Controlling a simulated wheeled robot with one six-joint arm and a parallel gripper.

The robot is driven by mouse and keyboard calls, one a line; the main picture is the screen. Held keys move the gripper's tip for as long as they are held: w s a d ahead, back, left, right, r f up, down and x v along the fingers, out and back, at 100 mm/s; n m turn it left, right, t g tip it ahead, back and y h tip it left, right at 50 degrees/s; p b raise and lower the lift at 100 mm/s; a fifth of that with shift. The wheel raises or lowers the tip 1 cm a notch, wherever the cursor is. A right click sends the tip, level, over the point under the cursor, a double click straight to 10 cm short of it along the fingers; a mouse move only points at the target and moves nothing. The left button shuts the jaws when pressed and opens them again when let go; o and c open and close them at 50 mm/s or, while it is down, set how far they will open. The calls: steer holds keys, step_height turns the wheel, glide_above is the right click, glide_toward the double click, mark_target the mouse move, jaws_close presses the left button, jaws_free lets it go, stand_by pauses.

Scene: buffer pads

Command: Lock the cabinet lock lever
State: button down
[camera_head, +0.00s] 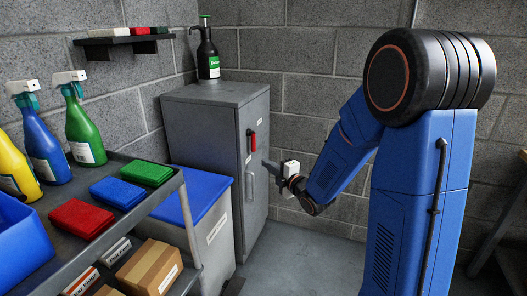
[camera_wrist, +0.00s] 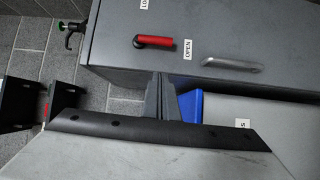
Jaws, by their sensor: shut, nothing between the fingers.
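The grey cabinet (camera_head: 205,125) stands against the back wall with its door closed. Its red lock lever (camera_head: 253,141) is on the upper door and hangs downward. In the wrist view, which is turned sideways, the lever (camera_wrist: 156,41) points toward the OPEN label (camera_wrist: 187,49); another label, partly cut off and starting "LO" (camera_wrist: 144,4), sits off to the side of the pivot. My gripper (camera_head: 268,166) is in front of the door, a little below and right of the lever, apart from it. Its fingers (camera_wrist: 162,78) are shut and empty.
A grey door handle (camera_wrist: 232,64) is below the lever. A blue-lidded bin (camera_head: 195,195) stands in front of the cabinet. A cart (camera_head: 165,200) with spray bottles and boxes is at left. A dark bottle (camera_head: 208,55) stands on the cabinet. The floor (camera_head: 300,255) at right is clear.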

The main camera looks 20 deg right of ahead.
steer(key=shift+d+f, duration=0.1)
steer(key=shift+d, duration=0.05)
stand_by(0.3)
glide_toward(252, 141)
steer(key=w+a+f, duration=0.1)
steer(key=a+f, duration=0.2)
steer(key=a, duration=0.1)
steer(key=shift+w+d+r, duration=0.1)
steer(key=shift+w+d, duration=0.15)
steer(key=shift+w, duration=0.5)
steer(key=shift+w+d, duration=0.25)
steer(key=shift+w, duration=0.5)
steer(key=shift+w+d+r, duration=0.1)
steer(key=shift+w+d, duration=0.15)
steer(key=shift+w, duration=0.5)
